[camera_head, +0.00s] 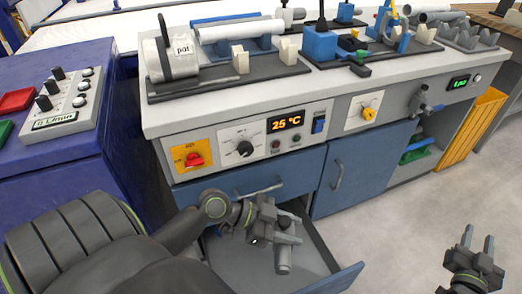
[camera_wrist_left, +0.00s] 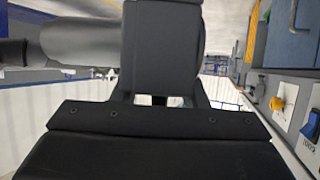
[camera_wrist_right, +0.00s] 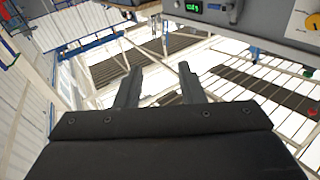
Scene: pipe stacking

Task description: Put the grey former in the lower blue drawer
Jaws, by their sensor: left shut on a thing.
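The lower blue drawer (camera_head: 345,277) is pulled out below the bench, with its grey inside showing. My left gripper (camera_head: 281,232) is over the open drawer, shut on the grey former (camera_head: 283,258), which hangs below the fingers. I cannot tell whether the former touches the drawer floor. In the left wrist view a dark block (camera_wrist_left: 162,45) fills the space in front of the fingers, very likely the former. My right gripper (camera_head: 478,243) is open and empty at the right, over the floor. Its fingers (camera_wrist_right: 158,85) stand apart in the right wrist view.
The upper drawer (camera_head: 250,178) is shut. A blue cupboard door (camera_head: 365,165) beside it is closed. The bench top (camera_head: 215,107) above carries a grey pot, a white pipe and several fixtures. A blue cabinet (camera_head: 110,165) stands at the left. The floor (camera_head: 420,225) at the right is clear.

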